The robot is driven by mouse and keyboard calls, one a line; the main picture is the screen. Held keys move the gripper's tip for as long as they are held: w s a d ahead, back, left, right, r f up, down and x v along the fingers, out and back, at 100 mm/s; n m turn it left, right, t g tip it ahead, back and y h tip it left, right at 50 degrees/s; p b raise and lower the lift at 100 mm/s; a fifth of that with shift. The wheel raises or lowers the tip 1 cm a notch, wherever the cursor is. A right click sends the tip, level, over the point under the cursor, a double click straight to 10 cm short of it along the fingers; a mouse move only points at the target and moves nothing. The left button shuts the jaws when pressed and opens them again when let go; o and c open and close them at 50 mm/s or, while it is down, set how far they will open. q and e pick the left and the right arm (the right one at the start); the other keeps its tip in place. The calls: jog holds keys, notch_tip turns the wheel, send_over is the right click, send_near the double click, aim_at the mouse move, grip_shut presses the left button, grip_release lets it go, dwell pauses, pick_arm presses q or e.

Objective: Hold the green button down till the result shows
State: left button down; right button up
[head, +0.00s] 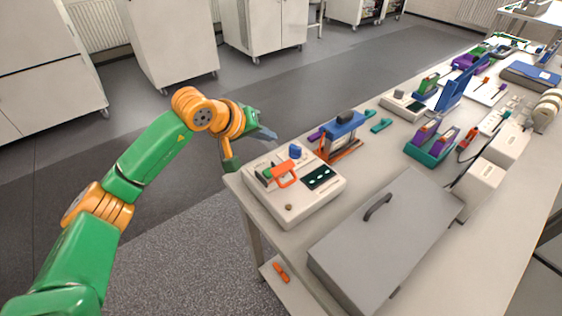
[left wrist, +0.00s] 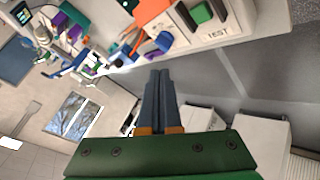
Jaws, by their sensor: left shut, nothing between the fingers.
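The cycler (head: 290,212) is a cream box at the near left corner of the table. A green part, which looks like the green button, shows beside a TEST label in the left wrist view (left wrist: 201,13). My left gripper (head: 271,134) is shut and empty, above and beyond the cycler's far left edge, apart from the button. Its closed fingers also show in the left wrist view (left wrist: 160,78). My right gripper is out of view.
A grey lidded case (head: 400,235) lies right of the cycler. A blue and orange clamp-like device (head: 341,132) stands just behind it. A green holder with purple parts (head: 430,145) and white boxes (head: 478,185) stand farther right. Floor is open left of the table.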

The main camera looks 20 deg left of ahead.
aim_at(266, 175)
pick_arm(q)
jog(key=f+b, duration=0.4)
jog(key=f, duration=0.1)
jog(key=s+f+b, duration=0.1)
jog(key=f+b, duration=0.1)
jog(key=f, duration=0.1)
jog(key=shift+a, duration=0.2)
jog(key=shift+w+f+b, duration=0.1)
jog(key=shift+f+b, duration=0.2)
jog(key=shift+f, duration=0.05)
dwell(1.8)
jog(key=shift+f+b, duration=0.35)
jog(key=shift+b, duration=0.15)
jog(key=shift+f+b, duration=0.4)
jog(key=shift+b, duration=0.1)
dwell(3.8)
